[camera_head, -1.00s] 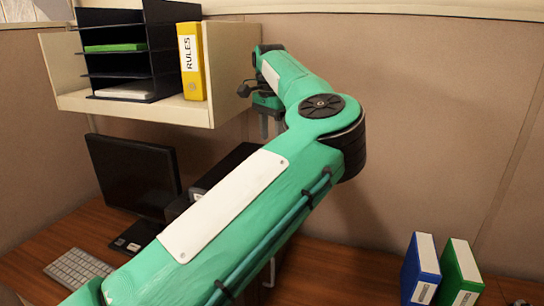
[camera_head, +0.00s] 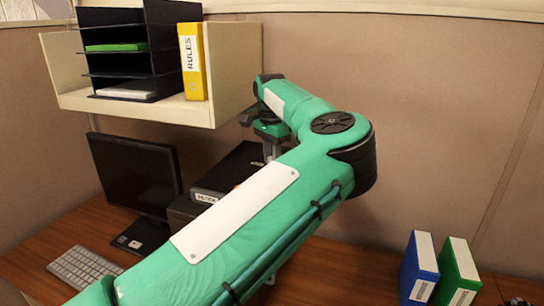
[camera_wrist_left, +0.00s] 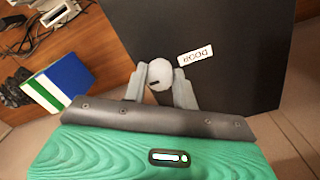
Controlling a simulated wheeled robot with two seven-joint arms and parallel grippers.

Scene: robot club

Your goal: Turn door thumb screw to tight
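The door thumb screw (camera_wrist_left: 160,73) is a pale round knob with a dark mark on one side. It is on the black box (camera_wrist_left: 225,40) beside a white label reading DOOR (camera_wrist_left: 195,55). In the wrist view my left gripper (camera_wrist_left: 160,76) has its two grey fingers spread on either side of the knob. I cannot tell whether they touch it. In the head view the left gripper (camera_head: 271,153) points down at the right end of the black box (camera_head: 238,168); my arm hides much of the box and the screw. My right gripper is not in view.
A shelf (camera_head: 180,110) with a black tray rack (camera_head: 130,50) and a yellow RULES binder (camera_head: 192,62) hangs at the upper left. A monitor (camera_head: 135,175) and keyboard (camera_head: 85,268) stand left. Blue (camera_head: 420,270) and green (camera_head: 458,275) binders stand right.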

